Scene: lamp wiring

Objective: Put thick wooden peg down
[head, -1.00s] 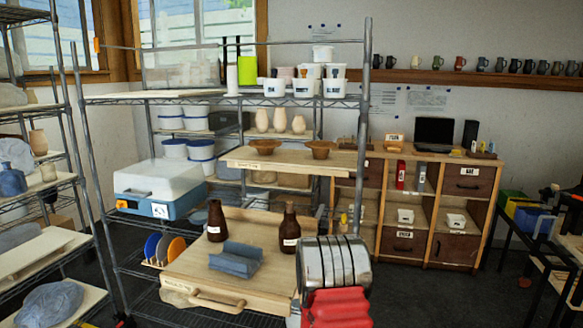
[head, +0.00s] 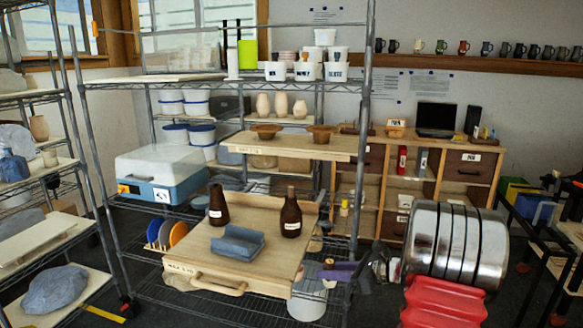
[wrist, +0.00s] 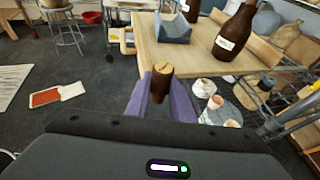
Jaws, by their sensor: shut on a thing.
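A thick brown wooden peg (wrist: 161,82) stands between the purple fingers of my gripper (wrist: 161,100) in the wrist view, its pale round end showing. In the head view my gripper (head: 338,271) is at the right side of the wooden board (head: 262,268), and the peg is too small there to make out clearly. The gripper is shut on the peg, in front of the board's near edge in the wrist view. The peg's lower part is partly hidden by the fingers.
On the board stand a blue cradle (head: 238,242) and two brown bottles (head: 218,207) (head: 290,214). A wooden handle (head: 219,284) is on its front edge. A wire shelf (head: 200,305) lies below. A whitish bucket (head: 308,298) stands below right. A drawer cabinet (head: 455,190) is behind.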

